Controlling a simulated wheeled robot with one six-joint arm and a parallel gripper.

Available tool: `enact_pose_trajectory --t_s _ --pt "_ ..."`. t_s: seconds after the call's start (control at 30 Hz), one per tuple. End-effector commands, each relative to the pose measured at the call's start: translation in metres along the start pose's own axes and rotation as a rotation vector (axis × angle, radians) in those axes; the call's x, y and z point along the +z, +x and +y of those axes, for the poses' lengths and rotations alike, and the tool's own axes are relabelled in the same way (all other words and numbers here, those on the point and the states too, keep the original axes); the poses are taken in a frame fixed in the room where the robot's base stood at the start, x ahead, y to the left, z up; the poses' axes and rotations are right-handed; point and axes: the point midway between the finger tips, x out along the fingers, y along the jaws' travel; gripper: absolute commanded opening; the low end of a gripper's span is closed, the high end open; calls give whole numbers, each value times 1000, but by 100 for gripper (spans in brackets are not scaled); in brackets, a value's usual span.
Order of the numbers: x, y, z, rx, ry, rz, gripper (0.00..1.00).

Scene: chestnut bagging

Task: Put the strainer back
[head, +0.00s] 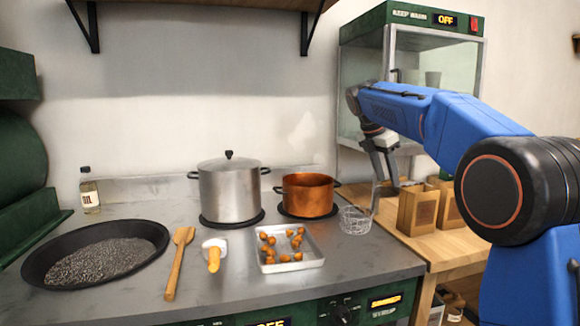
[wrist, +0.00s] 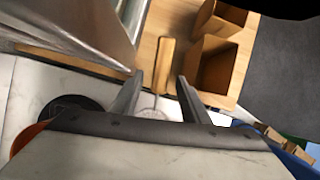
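The strainer (head: 355,220) is a small wire basket on the right end of the steel counter, beside the tray. Its thin stem rises toward my gripper (head: 384,180), which hangs above and to the right of the basket with its fingers down. In the wrist view, the strainer's wooden handle (wrist: 163,66) shows between and beyond the fingertips of my gripper (wrist: 158,84). The fingers are wide apart, with gaps on both sides of the handle. The wire basket (wrist: 153,113) is partly hidden behind the gripper body.
A metal tray (head: 268,268) of chestnuts, a copper pot (head: 309,195) and a steel pot (head: 229,190) stand left of the strainer. Paper bags (head: 417,210) stand on the wooden table, close right of my gripper. A glass warmer cabinet (head: 440,70) stands behind.

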Motion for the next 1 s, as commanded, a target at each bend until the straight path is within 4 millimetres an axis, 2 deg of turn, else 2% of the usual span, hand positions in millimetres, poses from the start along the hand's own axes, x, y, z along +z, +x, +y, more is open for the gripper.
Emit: enact_pose_trajectory --t_s 0.03,0.07,0.27,0.8,1.0 --pt "-6 9 2 -15 -8 10 42" --pt "-6 9 2 -15 -8 10 42" --pt "-6 -3 3 -12 -9 10 42" --pt "-2 -110 1 1 -2 1 42" --pt "0 -142 0 2 0 0 42"
